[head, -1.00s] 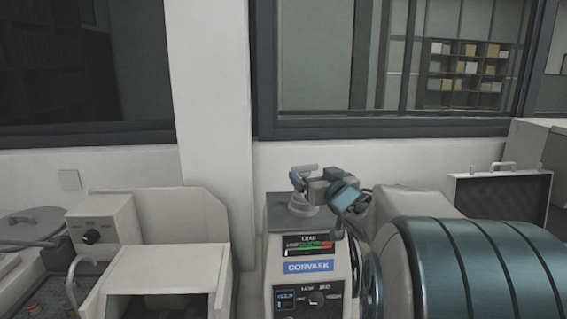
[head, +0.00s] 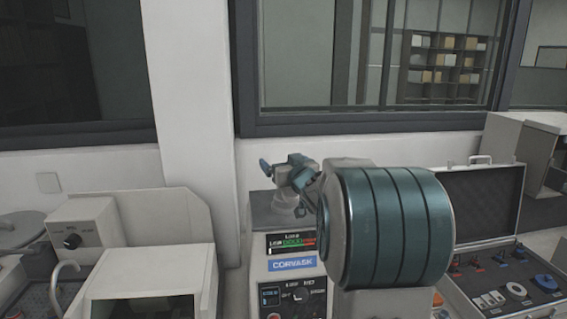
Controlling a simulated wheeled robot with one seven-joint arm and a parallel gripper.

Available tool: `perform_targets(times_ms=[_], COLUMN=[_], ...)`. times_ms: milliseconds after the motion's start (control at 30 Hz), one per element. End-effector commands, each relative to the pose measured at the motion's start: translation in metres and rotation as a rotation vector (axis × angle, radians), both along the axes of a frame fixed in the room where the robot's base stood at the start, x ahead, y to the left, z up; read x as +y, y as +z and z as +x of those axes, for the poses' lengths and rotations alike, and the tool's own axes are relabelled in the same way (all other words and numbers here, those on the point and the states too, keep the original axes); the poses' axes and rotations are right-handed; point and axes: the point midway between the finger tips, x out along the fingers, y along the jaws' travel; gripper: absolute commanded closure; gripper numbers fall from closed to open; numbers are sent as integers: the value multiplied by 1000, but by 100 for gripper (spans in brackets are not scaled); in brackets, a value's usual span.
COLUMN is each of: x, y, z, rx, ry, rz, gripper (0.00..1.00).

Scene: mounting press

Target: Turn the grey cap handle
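The grey cap (head: 286,204) sits on top of the white press marked CORVASK (head: 291,250), in the middle of the head view. My gripper (head: 276,172) is directly over the cap, with a blue fingertip showing at its left side. The cap's handle is hidden behind the gripper or too small to make out. I cannot tell whether the fingers are closed on the handle. My teal arm comes in from the right and covers the area just right of the press.
A white machine with a dark window (head: 150,285) and a knob box (head: 84,238) stand left of the press. An open case (head: 482,208) with small parts lies at the right. A wall and window (head: 375,65) are close behind.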

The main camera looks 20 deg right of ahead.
Motion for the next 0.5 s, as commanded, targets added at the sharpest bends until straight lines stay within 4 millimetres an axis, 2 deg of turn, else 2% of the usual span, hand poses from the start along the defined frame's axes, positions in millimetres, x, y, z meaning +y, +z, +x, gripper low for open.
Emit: perform_targets(times_ms=[33,100,167,500], x=[0,0,0,0], y=[0,0,0,-5], z=[0,0,0,0], rx=[0,0,0,-3], ry=[0,0,0,-40], rz=[0,0,0,-4], gripper=[18,38,52,52])
